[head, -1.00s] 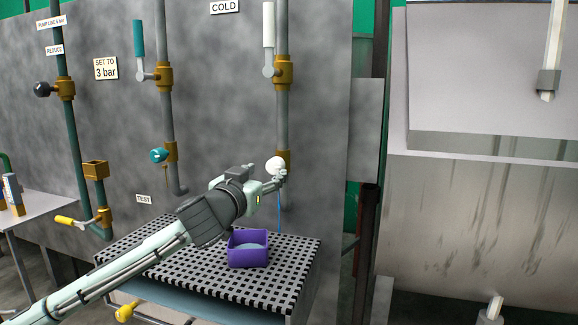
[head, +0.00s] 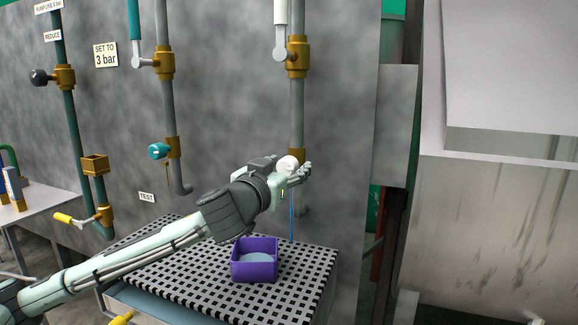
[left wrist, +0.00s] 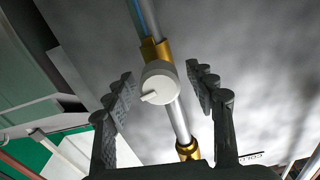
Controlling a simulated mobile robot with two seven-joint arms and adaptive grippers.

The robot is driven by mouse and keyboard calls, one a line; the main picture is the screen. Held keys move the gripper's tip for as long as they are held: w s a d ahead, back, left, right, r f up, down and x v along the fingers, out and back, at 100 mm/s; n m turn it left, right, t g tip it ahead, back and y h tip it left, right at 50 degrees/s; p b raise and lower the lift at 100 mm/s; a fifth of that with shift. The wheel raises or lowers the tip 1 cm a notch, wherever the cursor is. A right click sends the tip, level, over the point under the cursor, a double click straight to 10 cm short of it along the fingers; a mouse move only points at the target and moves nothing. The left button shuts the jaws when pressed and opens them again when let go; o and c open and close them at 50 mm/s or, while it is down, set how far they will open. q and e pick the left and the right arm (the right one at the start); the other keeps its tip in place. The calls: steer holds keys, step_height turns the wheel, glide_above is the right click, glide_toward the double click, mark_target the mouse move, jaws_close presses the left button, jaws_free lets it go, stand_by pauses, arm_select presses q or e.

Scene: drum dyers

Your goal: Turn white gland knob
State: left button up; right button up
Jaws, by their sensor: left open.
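The white gland knob (head: 288,164) sits on a brass fitting low on the right-hand pipe, under the white-handled valve. In the left wrist view the white knob (left wrist: 159,83) is round with a small pointer on its lower left. My left gripper (head: 299,172) is at the knob in the head view and partly overlaps it. In the left wrist view my left gripper (left wrist: 158,90) is open, one finger on each side of the knob, with gaps showing on both sides. Contact cannot be seen. My right gripper is not in view.
A purple bin (head: 254,272) with pale contents stands on the black-and-white grating (head: 190,275) below my left arm. A teal knob (head: 159,151) is on the pipe to the left. A large drum housing (head: 500,220) stands at the right.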

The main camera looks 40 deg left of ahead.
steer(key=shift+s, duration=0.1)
arm_select(q)
steer(key=shift+c, duration=1)
steer(key=c, duration=1)
steer(key=shift+r+m, duration=0.1)
steer(key=shift+m, duration=0.2)
steer(key=m+p, duration=0.1)
steer(key=m, duration=0.3)
steer(key=shift+p, duration=0.3)
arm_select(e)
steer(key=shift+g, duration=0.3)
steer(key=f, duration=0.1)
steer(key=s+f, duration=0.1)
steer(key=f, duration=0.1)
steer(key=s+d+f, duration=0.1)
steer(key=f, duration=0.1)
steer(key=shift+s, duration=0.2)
arm_select(q)
steer(key=o, duration=1.2)
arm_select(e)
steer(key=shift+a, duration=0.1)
